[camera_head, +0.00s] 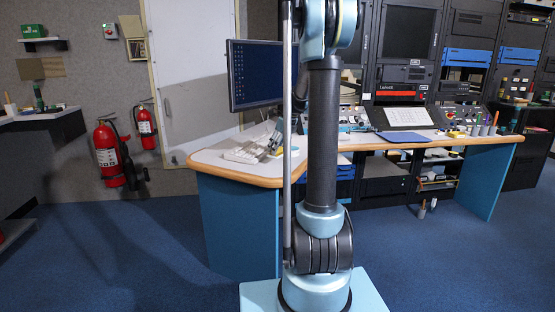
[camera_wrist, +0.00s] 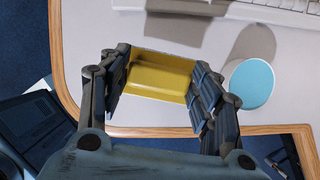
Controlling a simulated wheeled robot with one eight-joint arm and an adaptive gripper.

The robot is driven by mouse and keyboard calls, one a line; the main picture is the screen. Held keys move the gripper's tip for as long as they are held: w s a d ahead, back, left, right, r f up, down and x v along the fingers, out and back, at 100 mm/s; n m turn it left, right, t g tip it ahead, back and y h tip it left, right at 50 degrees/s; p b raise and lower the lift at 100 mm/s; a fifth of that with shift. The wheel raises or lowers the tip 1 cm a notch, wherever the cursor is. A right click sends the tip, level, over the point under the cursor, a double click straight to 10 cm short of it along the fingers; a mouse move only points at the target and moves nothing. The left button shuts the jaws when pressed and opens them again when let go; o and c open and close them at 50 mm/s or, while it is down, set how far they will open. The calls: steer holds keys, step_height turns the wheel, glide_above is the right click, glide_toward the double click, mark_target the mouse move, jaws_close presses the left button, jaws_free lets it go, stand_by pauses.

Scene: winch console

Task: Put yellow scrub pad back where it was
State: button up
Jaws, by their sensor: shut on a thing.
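The yellow scrub pad (camera_wrist: 158,80) is between the two fingers of my gripper (camera_wrist: 155,90) in the wrist view. My gripper is shut on it, with a finger against each side. The pad is above the light desk top (camera_wrist: 185,118), close to the wooden edge, and a shadow falls on the desk beyond it. In the head view my own arm blocks part of the desk, and I cannot make out the pad there.
A keyboard (camera_wrist: 285,12) is at the top right. A monitor (camera_head: 255,75) stands over the desk in the head view. A blue mat (camera_head: 395,137) lies farther along the console.

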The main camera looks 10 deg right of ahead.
mark_target(279, 153)
steer(key=shift+f, duration=2.25)
steer(key=o, duration=1)
steer(key=shift+o, duration=0.2)
